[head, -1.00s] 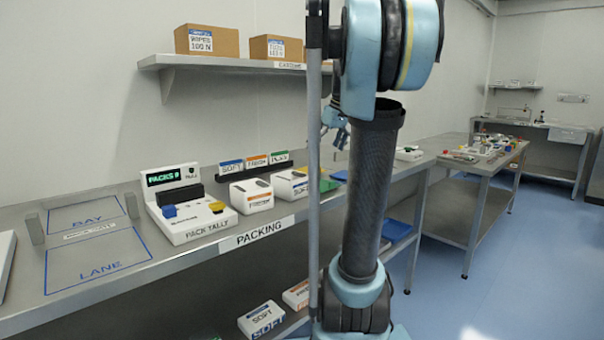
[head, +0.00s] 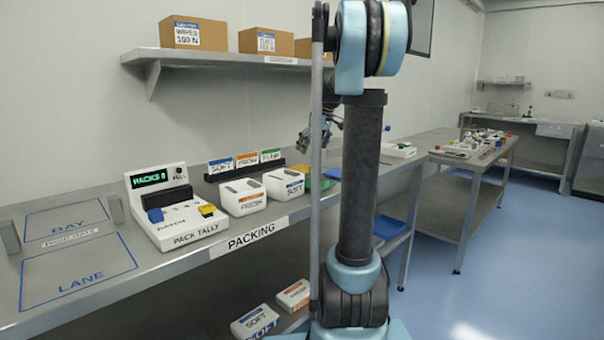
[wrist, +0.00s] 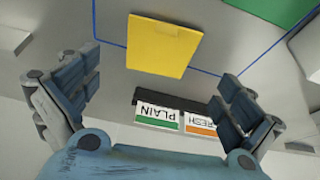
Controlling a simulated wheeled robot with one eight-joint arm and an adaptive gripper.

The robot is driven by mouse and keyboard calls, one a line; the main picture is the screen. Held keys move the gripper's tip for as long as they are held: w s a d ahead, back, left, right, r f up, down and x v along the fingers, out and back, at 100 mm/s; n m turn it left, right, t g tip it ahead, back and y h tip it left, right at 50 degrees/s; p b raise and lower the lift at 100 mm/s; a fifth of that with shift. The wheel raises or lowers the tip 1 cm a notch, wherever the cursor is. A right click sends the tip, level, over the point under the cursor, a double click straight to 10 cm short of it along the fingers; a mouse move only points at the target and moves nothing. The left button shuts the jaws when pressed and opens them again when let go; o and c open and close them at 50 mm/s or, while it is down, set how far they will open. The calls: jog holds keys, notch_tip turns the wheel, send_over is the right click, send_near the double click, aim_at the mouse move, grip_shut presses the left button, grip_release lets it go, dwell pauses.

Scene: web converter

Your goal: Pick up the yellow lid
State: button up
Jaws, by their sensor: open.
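The yellow lid (wrist: 162,45) is a flat yellow square in the upper middle of the wrist view. In the head view my gripper (head: 320,130) hangs above the packing bench, partly hidden by my arm.
PLAIN (wrist: 157,116) and FRESH (wrist: 202,125) cards stand in a dark holder near the lid. A green flat piece (wrist: 275,10) lies at upper right. The pack tally unit (head: 178,215) and white FRESH box (head: 242,197) stand left on the bench. A shelf (head: 225,57) with cartons is above.

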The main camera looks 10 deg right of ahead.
aim_at(303, 168)
jog(key=x, duration=0.3)
jog(key=shift+f, duration=0.2)
jog(key=shift+w+x, duration=0.1)
jog(key=shift+x, duration=1.2)
jog(key=shift+w+x, duration=0.15)
jog(key=shift+x, duration=1.15)
jog(key=shift+a+r, duration=0.1)
jog(key=shift+a, duration=0.1)
jog(key=shift+c, duration=0.2)
jog(key=c, duration=0.7)
